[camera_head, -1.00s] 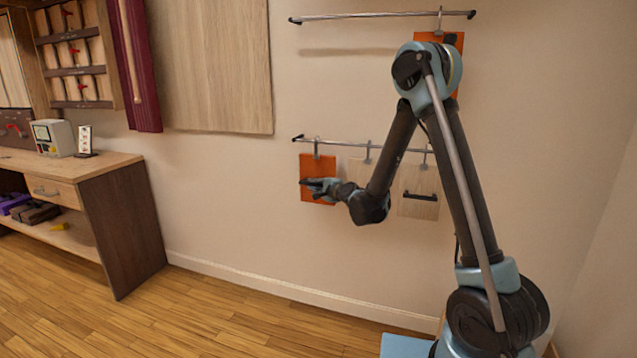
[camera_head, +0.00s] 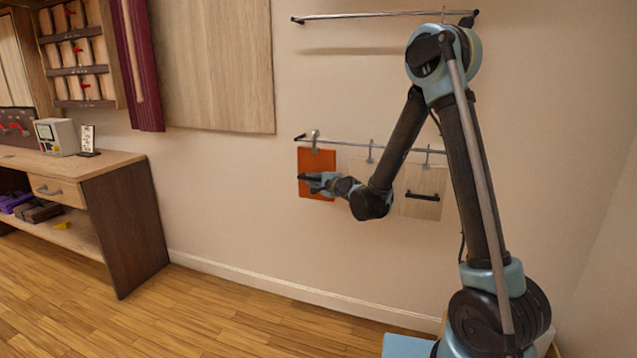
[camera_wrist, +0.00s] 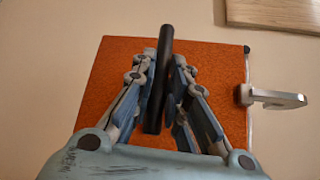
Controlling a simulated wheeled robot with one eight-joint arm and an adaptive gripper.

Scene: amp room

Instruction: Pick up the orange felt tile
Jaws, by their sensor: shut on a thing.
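The orange felt tile (camera_head: 317,160) is at the left end of the lower wall rail (camera_head: 345,144), with its metal hook at the rail's height. In the wrist view the orange tile (camera_wrist: 110,85) fills the space behind the fingers, its hook at the right. My gripper (camera_head: 318,182) is shut on the tile's black bar handle, which stands between the fingers (camera_wrist: 163,85) in the wrist view. I cannot tell whether the hook still bears on the rail.
A pale wood tile (camera_head: 424,180) with a black handle hangs to the right; another pale tile (camera_head: 362,166) is partly behind my arm. An upper rail (camera_head: 370,15) runs above. A desk (camera_head: 135,210) stands at left. The floor between is clear.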

